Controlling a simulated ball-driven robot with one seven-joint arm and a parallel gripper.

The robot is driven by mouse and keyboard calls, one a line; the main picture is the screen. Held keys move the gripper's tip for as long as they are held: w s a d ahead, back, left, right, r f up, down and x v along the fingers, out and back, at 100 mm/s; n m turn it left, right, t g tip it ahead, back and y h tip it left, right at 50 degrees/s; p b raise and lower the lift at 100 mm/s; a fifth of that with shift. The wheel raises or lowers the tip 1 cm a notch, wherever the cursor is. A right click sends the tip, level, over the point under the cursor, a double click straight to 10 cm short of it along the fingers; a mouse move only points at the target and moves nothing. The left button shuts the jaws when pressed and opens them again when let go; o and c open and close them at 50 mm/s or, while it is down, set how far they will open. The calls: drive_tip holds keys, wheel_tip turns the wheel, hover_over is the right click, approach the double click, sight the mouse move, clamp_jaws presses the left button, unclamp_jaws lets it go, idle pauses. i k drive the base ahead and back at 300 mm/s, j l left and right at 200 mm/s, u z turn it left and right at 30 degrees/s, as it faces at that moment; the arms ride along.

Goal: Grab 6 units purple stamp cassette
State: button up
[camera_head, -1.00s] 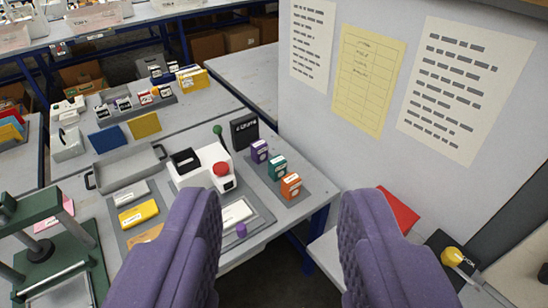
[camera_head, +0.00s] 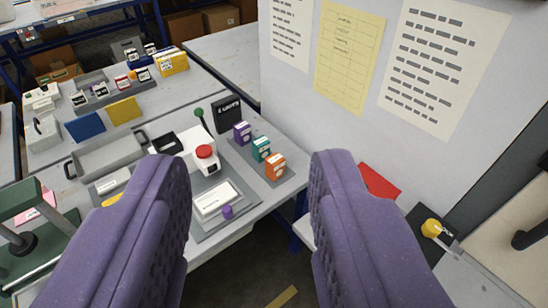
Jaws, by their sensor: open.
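The purple stamp cassette (camera_head: 242,132) stands upright on a grey mat (camera_head: 285,177) at the right end of the table. It is at the back of a row with a teal cassette (camera_head: 261,149) and an orange cassette (camera_head: 275,167). A dark sign (camera_head: 227,112) reading something like "6 UNITS" stands just behind and left of it. My gripper (camera_head: 250,170) is open and empty, its two purple padded fingers wide apart in the foreground. The cassettes show beyond the gap between the fingers, apart from them.
A white plotter unit with a red knob (camera_head: 204,152) stands left of the cassettes. A green press (camera_head: 30,232) is at the lower left. A grey panel (camera_head: 345,130) with pinned papers rises close on the right. A yellow-knobbed lever (camera_head: 432,228) is at far right.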

sight(242, 130)
drive_tip(key=i+u, duration=0.2)
drive_tip(key=i, duration=0.15)
drive_tip(key=i+l+u, duration=0.2)
drive_tip(key=i, duration=0.15)
drive_tip(key=i+l+u, duration=0.2)
drive_tip(key=i, duration=0.25)
drive_tip(key=i+u, duration=0.15)
drive_tip(key=i, duration=0.35)
drive_tip(key=i+l+u, duration=0.2)
drive_tip(key=i, duration=0.2)
drive_tip(key=l, duration=0.05)
